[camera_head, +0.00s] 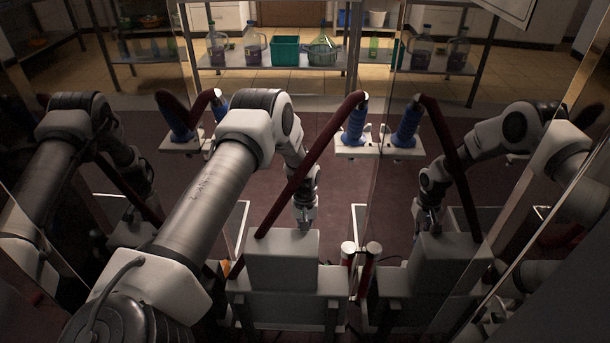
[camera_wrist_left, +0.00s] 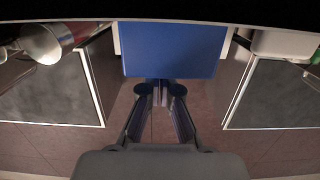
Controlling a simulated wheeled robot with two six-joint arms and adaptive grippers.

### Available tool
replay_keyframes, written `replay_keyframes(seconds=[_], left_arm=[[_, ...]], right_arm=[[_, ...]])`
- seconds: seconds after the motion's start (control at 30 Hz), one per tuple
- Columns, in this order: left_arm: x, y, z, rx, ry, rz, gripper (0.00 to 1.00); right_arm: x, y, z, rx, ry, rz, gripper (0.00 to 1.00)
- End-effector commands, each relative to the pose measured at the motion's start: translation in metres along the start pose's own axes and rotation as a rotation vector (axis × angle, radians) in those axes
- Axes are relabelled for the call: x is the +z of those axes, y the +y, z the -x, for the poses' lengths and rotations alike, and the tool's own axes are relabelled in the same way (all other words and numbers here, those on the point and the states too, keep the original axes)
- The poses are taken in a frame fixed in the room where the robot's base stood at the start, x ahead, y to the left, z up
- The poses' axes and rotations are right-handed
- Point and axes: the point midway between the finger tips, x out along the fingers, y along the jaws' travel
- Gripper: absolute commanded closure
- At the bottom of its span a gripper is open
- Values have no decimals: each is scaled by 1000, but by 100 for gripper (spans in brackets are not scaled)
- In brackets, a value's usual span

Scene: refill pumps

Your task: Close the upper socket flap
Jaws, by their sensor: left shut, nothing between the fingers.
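A flat blue panel (camera_wrist_left: 173,50), which looks like the socket flap, fills the upper middle of the left wrist view. It faces my left wrist camera, with a pale edge along its left side. My left gripper (camera_wrist_left: 160,88) is shut and empty, its fingertips at the panel's lower edge; I cannot tell whether they touch it. In the head view my left gripper (camera_head: 304,215) points down just behind a grey box (camera_head: 283,262). The flap cannot be made out in the head view. My right gripper is not directly seen; the arm at right looks like a reflection.
A dark red hose (camera_head: 312,165) slants across beside my left arm, near a blue nozzle (camera_head: 355,127) on a white bracket. Glossy panels at both sides mirror the scene. Grey-faced panels (camera_wrist_left: 55,95) flank the gripper. A shelf (camera_head: 270,68) with jugs and a green bin stands behind.

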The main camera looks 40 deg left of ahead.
Motion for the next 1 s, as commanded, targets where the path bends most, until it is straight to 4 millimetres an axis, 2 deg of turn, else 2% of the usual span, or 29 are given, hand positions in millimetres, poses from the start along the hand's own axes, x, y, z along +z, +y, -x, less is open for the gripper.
replay_keyframes(seconds=[0.03, 0.27, 0.37, 0.6, 0.7, 0.83, 1.0], left_arm=[[7, -2, 4, -6, -20, 0, 100], [5, -1, 13, -3, -15, 0, 100], [3, 0, 29, -1, -12, 0, 100], [0, 0, 89, -2, -17, 0, 100], [-1, 0, 108, -3, -20, 0, 100], [-1, 0, 119, -5, -23, 1, 100], [-1, 0, 120, -6, -23, 1, 100]], right_arm=[[0, 0, 6, 0, 0, 0, 60], [0, 0, 8, 0, 0, 0, 60], [0, 0, 8, 0, 0, 0, 60], [0, 0, 7, 0, 0, 0, 60], [0, 0, 7, 0, 0, 0, 60], [0, 0, 7, 0, 0, 0, 60], [0, 0, 7, 0, 0, 0, 60]])
